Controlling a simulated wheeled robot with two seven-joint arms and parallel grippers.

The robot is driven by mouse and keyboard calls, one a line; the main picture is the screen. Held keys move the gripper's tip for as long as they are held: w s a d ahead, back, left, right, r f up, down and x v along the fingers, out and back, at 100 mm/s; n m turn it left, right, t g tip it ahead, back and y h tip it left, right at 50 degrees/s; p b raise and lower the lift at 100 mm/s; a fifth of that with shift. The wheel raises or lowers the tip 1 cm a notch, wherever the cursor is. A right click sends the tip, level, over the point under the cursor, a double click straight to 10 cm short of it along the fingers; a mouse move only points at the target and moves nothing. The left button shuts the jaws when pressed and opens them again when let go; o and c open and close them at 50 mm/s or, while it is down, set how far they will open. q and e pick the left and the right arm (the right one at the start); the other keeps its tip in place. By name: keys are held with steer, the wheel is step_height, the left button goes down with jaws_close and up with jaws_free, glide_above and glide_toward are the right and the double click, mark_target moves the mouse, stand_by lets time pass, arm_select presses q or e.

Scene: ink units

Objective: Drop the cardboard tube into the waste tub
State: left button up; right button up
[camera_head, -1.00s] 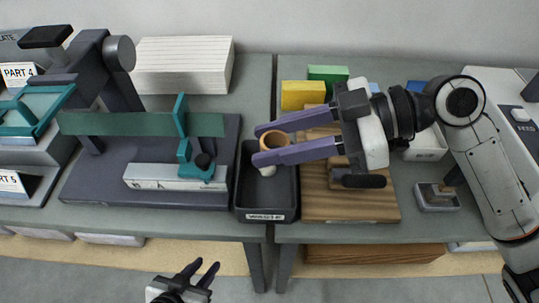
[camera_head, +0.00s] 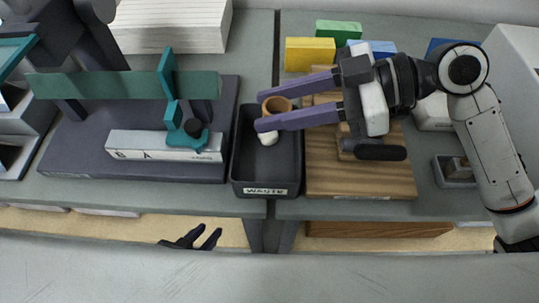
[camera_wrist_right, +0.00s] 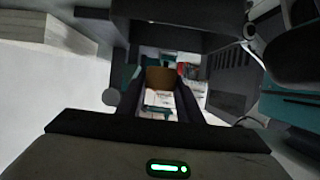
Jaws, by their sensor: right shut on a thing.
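The cardboard tube (camera_head: 277,105) shows as a brown ring between the fingers of my right gripper (camera_head: 262,112). The gripper is shut on it, over the far part of the dark waste tub (camera_head: 267,191). In the right wrist view the brown tube (camera_wrist_right: 160,76) also sits between the fingers. A white rounded piece (camera_head: 268,134) shows below the tube within the tub's outline; I cannot tell whether it touches the tube. The tub's front bears a WASTE label.
A wooden board (camera_head: 360,185) lies right of the tub, under my right gripper. Left stands a dark fixture (camera_head: 120,172) with a green bar (camera_head: 120,86). Yellow (camera_head: 308,54) and green (camera_head: 338,31) blocks stand behind the board. A stack of white sheets (camera_head: 172,22) is at the back left.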

steer(key=o, duration=1.1)
steer(key=b+v, duration=0.1)
steer(key=v, duration=0.9)
steer(key=shift+d, duration=0.2)
steer(key=shift+s, duration=0.1)
